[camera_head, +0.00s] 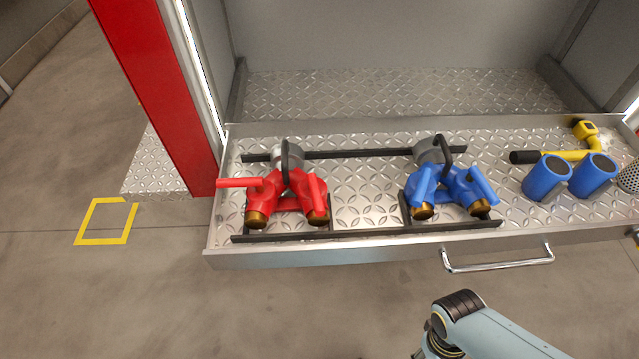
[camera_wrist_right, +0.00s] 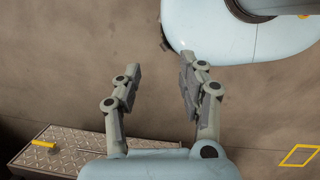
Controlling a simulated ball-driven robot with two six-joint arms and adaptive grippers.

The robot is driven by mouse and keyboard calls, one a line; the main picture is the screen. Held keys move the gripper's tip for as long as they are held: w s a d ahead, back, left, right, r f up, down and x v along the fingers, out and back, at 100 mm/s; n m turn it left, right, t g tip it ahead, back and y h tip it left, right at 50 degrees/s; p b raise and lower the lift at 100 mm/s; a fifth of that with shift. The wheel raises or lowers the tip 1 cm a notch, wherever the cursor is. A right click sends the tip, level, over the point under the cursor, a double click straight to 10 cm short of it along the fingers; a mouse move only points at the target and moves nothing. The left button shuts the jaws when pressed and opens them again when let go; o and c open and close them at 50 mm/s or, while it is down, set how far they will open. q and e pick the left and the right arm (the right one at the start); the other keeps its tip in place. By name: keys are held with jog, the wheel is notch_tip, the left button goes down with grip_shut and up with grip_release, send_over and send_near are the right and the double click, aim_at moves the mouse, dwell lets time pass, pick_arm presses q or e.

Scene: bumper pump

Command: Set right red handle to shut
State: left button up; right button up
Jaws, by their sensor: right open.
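The red double valve (camera_head: 285,190) sits on the left part of the pulled-out metal drawer. Its right red handle (camera_head: 316,191) lies roughly in line with its outlet, pointing toward the drawer's front. Its left red handle (camera_head: 240,183) sticks out sideways to the left, across its outlet. My right gripper (camera_wrist_right: 162,80) shows in the right wrist view, open and empty above the floor. Part of my right arm shows at the bottom right of the head view, in front of the drawer and apart from the valve. My left gripper is in neither view.
A blue double valve (camera_head: 448,188) stands right of the red one. Two blue cylinders (camera_head: 546,178) and a yellow tool with a black grip (camera_head: 565,155) lie farther right. A bar handle (camera_head: 497,260) projects from the drawer front. A red post (camera_head: 165,90) rises at the left.

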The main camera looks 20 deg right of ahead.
jog(key=w+a+r+y+p, duration=0.1)
jog(key=w+a+r+p, duration=0.4)
jog(key=w+r, duration=0.95)
jog(key=t+y+p, duration=0.1)
jog(key=t+p, duration=0.2)
jog(key=p, duration=0.1)
send_near(318, 197)
jog(key=f, duration=0.3)
jog(key=a+f+b, duration=0.1)
jog(key=f, duration=0.2)
jog(key=f+b, duration=0.1)
jog(key=f, duration=0.1)
jog(key=shift+w+a+f, duration=0.1)
jog(key=shift+a+f, duration=0.15)
jog(key=shift+f, duration=0.15)
grip_shut()
